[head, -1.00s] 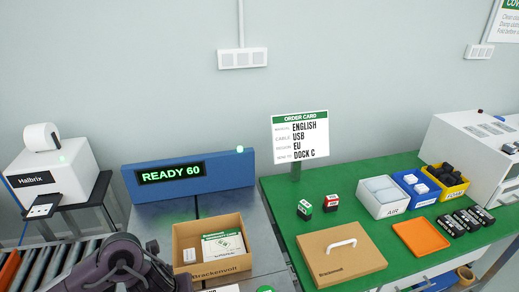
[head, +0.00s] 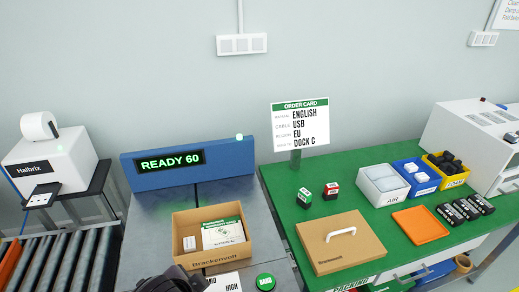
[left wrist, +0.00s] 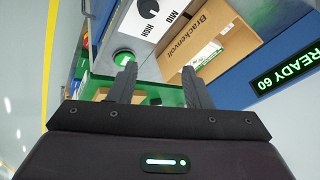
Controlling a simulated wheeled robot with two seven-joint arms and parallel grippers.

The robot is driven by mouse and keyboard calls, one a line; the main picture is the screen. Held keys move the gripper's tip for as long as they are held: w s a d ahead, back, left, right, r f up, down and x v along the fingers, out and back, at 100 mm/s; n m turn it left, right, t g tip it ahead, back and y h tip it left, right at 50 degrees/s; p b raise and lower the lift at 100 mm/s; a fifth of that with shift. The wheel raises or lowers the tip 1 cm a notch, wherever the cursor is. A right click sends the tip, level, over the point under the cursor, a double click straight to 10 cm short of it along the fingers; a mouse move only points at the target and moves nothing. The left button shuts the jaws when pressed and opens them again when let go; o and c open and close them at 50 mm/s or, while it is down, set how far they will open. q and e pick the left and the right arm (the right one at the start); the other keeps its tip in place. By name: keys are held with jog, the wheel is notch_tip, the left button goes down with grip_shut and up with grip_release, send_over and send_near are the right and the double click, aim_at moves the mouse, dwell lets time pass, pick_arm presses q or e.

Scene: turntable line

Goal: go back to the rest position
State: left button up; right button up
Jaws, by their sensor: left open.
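My left gripper (left wrist: 159,72) is open, with nothing between its two dark fingers in the left wrist view. In the head view only a dark part of my left arm shows at the bottom edge, just in front of the open cardboard box (head: 232,256). The box sits on the grey metal table and holds a white and green booklet (head: 222,233) and a small white item (head: 189,243). The box (left wrist: 228,45) also shows beyond the fingers in the left wrist view. My right gripper is not in view.
A blue display (head: 190,170) reads READY 60. A green button (head: 265,282) is near the front. A roller conveyor (head: 62,264) is at left. The green table holds a cardboard lid (head: 340,252), an orange tray (head: 420,224), bins and the order card (head: 300,125).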

pick_arm(q)
jog(key=s+a+f+n+g, duration=0.2)
jog(key=s+a+n+g, duration=0.1)
jog(key=s+a+n, duration=0.4)
notch_tip(320, 180, down, 30)
jog(key=s+g, duration=0.1)
jog(key=s+a+f+g+y, duration=0.1)
jog(key=s+a+f, duration=0.1)
jog(key=s+f, duration=1.6)
jog(key=shift+s+a+f, duration=0.15)
jog(key=shift+s+a, duration=0.2)
jog(key=shift+s, duration=0.6)
